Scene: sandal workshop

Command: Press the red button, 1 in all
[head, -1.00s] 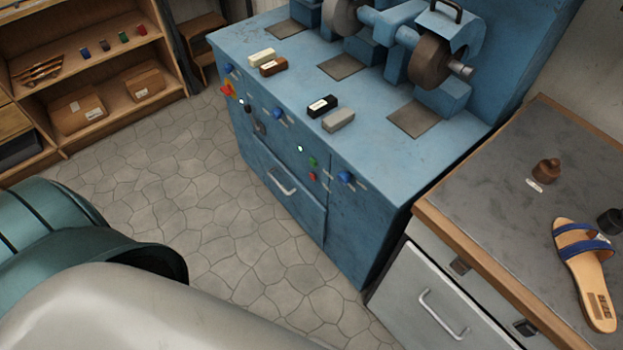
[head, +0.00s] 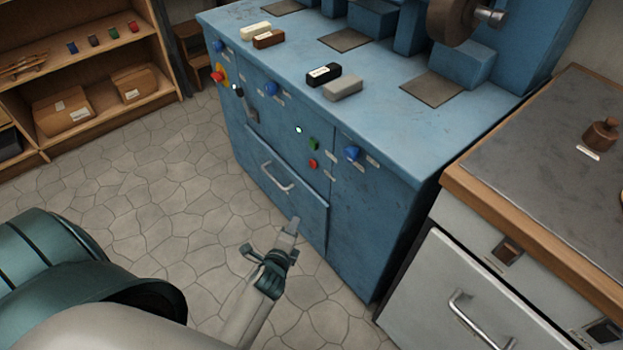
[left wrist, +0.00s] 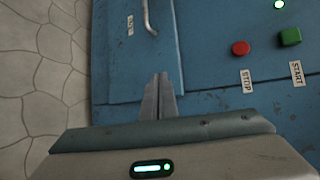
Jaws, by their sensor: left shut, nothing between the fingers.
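The small round red button (head: 313,163) is on the front face of the blue machine, just below a green button (head: 313,144). In the left wrist view the red button (left wrist: 241,48) is beside a STOP label, right of the fingers and clear of them. My left gripper (head: 293,224) is low in front of the machine, below and left of the red button in the head view. Its fingers (left wrist: 161,90) are shut with nothing between them and do not touch the button. My right gripper does not show.
The blue machine (head: 228,123) has a drawer handle (head: 275,178), a blue knob (head: 351,153) and a red-and-yellow switch (head: 218,77) on its front. A grey drawer cabinet (head: 436,286) stands at the right. The tiled floor (head: 150,200) is clear at left.

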